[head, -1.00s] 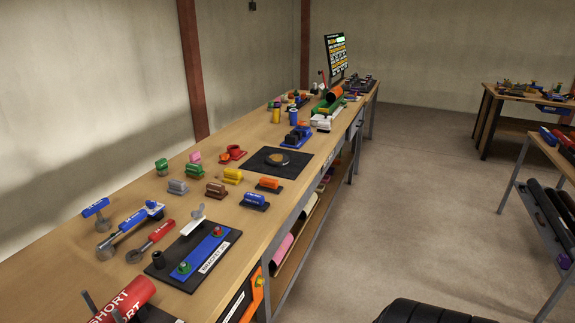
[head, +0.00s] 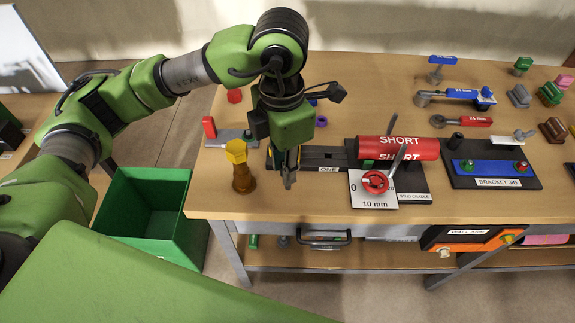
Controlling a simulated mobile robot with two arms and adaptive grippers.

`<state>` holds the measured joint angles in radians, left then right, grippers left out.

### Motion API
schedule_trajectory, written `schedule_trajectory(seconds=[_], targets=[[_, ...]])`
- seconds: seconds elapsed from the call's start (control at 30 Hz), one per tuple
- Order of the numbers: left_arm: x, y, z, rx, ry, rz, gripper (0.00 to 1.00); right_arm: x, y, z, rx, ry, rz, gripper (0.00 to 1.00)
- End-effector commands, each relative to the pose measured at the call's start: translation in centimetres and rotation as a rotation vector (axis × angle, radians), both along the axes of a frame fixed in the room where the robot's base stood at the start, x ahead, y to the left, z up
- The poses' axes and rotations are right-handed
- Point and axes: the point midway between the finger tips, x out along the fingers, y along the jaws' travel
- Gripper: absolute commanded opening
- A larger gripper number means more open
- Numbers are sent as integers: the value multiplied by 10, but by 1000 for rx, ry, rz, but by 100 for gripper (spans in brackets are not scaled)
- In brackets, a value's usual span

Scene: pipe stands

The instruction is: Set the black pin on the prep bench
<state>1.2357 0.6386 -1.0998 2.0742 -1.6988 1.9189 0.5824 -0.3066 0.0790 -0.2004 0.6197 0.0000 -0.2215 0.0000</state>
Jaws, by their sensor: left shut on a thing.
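My left gripper (head: 289,182) points down over the bench (head: 235,195) in the head view, beside a dark plate labelled ONE (head: 322,155). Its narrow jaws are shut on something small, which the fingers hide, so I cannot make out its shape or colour. My right gripper is not in view.
A yellow-topped amber post (head: 240,168) stands just left of the gripper. A red cylinder marked SHORT (head: 397,148) and a 10 mm gauge with a red wheel (head: 375,182) are to the right. A green bin (head: 150,215) stands on the floor.

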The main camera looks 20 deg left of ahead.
Motion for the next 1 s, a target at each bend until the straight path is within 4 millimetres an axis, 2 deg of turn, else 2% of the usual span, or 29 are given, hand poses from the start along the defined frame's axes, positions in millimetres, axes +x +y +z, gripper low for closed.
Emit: schedule_trajectory(seconds=[0.1,0.23,0.43,0.5,0.63,1.0], targets=[[15,5,-20,1,6,1,0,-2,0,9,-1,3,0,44],[26,8,-34,1,4,-1,0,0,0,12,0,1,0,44],[37,11,-49,2,4,0,0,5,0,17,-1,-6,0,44],[36,12,-58,3,7,-2,0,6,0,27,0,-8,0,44],[36,11,-74,1,4,-2,0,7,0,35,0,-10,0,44],[37,11,-82,0,0,-2,0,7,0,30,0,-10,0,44]])
